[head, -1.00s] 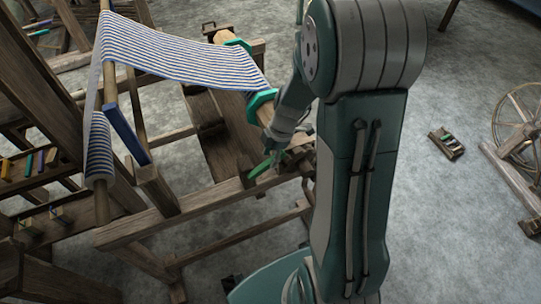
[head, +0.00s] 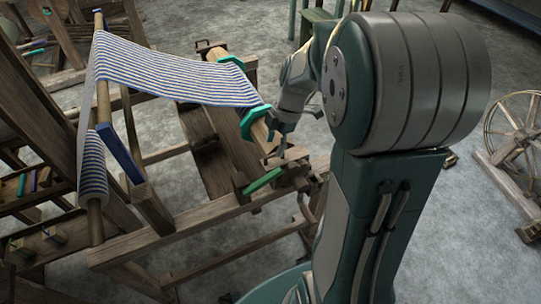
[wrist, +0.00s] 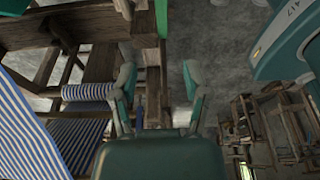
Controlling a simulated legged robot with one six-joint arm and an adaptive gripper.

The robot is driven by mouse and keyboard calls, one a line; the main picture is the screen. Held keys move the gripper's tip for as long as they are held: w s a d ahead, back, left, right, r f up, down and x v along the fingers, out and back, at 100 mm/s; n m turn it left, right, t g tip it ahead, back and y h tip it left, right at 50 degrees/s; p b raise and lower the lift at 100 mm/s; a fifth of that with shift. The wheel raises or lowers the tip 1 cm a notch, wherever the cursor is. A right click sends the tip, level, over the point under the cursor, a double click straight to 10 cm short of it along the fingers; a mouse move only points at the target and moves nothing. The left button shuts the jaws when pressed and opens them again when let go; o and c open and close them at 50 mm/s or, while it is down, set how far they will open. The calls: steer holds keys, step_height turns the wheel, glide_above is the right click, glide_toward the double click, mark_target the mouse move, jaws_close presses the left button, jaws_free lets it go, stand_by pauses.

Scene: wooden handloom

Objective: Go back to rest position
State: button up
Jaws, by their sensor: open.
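My gripper (head: 283,152) is beside the right end of the wooden handloom (head: 140,232), close to its front corner. In the wrist view my gripper (wrist: 160,95) shows two teal fingers spread apart with nothing held between them. A green bar (head: 262,181) lies on the loom's frame just below my gripper and is apart from it. Blue-and-white striped cloth (head: 180,77) stretches across the loom to a roller with green end discs (head: 254,122). The cloth also shows in the wrist view (wrist: 75,140).
A spinning wheel (head: 515,130) stands on the grey floor at the right. A shelf with small coloured pieces (head: 40,240) is at the lower left. A green stool (head: 318,25) stands at the back. Open floor (head: 400,260) lies right of the loom.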

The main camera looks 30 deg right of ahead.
steer(key=shift+d+r, duration=0.15)
steer(key=shift+r, duration=0.35)
steer(key=s+a+r+m+t+h, duration=0.1)
steer(key=s+a+r+m, duration=0.3)
steer(key=m, duration=0.5)
steer(key=s+a+r+m+t+h, duration=0.2)
steer(key=s+a+r+m+t, duration=0.2)
steer(key=s+r+m, duration=0.4)
steer(key=shift+s+a+m+t, duration=0.3)
steer(key=shift+s+m, duration=0.2)
steer(key=shift+s, duration=0.7)
